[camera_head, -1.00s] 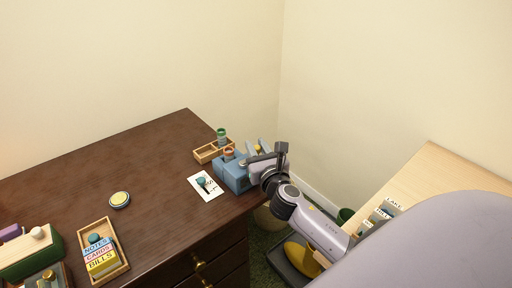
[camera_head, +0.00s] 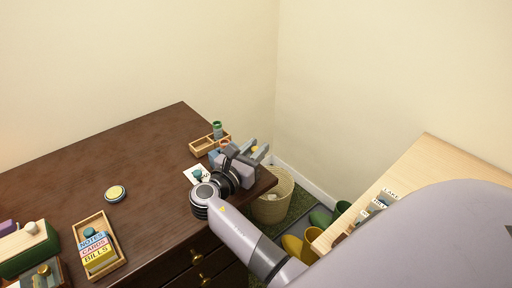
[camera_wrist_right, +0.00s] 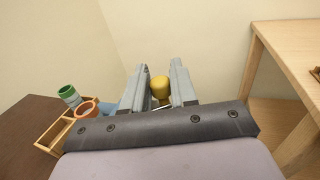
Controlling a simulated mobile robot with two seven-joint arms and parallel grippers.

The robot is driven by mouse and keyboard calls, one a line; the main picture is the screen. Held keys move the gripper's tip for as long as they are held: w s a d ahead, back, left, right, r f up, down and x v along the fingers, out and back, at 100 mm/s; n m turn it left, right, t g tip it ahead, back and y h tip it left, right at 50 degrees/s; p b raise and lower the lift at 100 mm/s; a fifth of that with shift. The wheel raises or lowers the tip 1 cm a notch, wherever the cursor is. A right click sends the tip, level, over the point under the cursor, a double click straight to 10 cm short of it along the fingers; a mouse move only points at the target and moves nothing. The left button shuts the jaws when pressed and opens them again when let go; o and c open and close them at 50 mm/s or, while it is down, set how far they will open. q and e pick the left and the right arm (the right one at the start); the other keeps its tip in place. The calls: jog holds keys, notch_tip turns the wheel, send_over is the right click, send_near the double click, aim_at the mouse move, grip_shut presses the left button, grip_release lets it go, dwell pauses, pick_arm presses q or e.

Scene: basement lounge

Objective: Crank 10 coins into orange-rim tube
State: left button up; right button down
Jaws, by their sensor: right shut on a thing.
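The orange-rim tube (camera_wrist_right: 87,107) stands beside the wooden tray in the right wrist view, and its rim just shows in the head view (camera_head: 225,143). The blue coin machine (camera_wrist_right: 122,104) is mostly hidden behind my right gripper and wrist. My right gripper (camera_head: 257,149) is at the desk's right end, shut on the yellow crank knob (camera_wrist_right: 160,87), which sits between its two fingers. The crank's arm is mostly hidden. A white card (camera_head: 196,172) with a teal-knobbed thing lies left of my wrist. My left gripper is not in view.
A wooden tray (camera_head: 201,147) holds a green-rim tube (camera_head: 217,129) behind the machine. A labelled card box (camera_head: 118,262) and a round yellow-topped tin (camera_head: 116,194) are on the desk's left part. A wicker basket (camera_head: 272,208) and boots (camera_head: 320,217) stand below, before a light wood table (camera_head: 430,165).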

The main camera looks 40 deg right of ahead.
pick_arm(q)
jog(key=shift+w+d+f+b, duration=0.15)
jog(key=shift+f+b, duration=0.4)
jog(key=shift+b, duration=0.3)
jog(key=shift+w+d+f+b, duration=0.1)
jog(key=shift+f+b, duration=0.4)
jog(key=shift+b, duration=0.3)
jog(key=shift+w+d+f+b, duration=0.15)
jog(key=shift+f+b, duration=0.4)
jog(key=shift+b, duration=0.3)
pick_arm(e)
jog(key=shift+s+a+f+m+g+h, duration=0.15)
jog(key=shift+a+m+g, duration=0.25)
jog(key=shift+m+g, duration=1.1)
jog(key=shift+s+a+r+m+g+h, duration=0.15)
jog(key=shift+a+m+g, duration=0.5)
jog(key=shift+g, duration=1.45)
jog(key=shift+s+a+f+m+g+h, duration=0.1)
jog(key=shift+s+a+m+g+h, duration=0.1)
jog(key=shift+m+g, duration=1.4)
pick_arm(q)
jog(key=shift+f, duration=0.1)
pick_arm(e)
jog(key=shift+g, duration=0.4)
jog(key=c, duration=1)
grip_release()
